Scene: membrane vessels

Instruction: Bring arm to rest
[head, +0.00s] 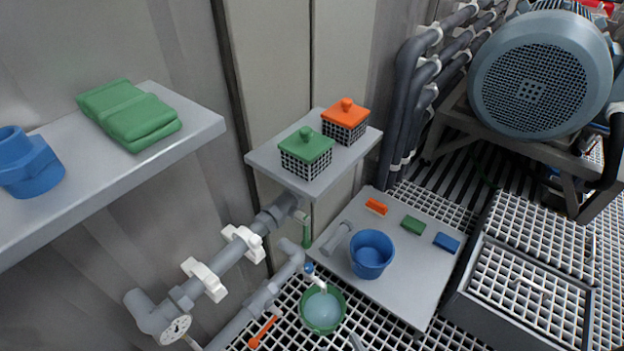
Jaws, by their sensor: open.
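My gripper and arm do not show in the head view. A small grey piece (356,342) cuts into the bottom edge of the view, and I cannot tell what it is.
A grey board (398,288) holds a blue bucket (372,254), a grey cylinder (336,238) and orange, green and blue blocks. A green bowl (322,311) sits under a tap. Shelves (208,127) hold lidded baskets (306,152), green cloth (128,114) and a blue fitting (28,162). Pipes and a motor (541,75) flank them.

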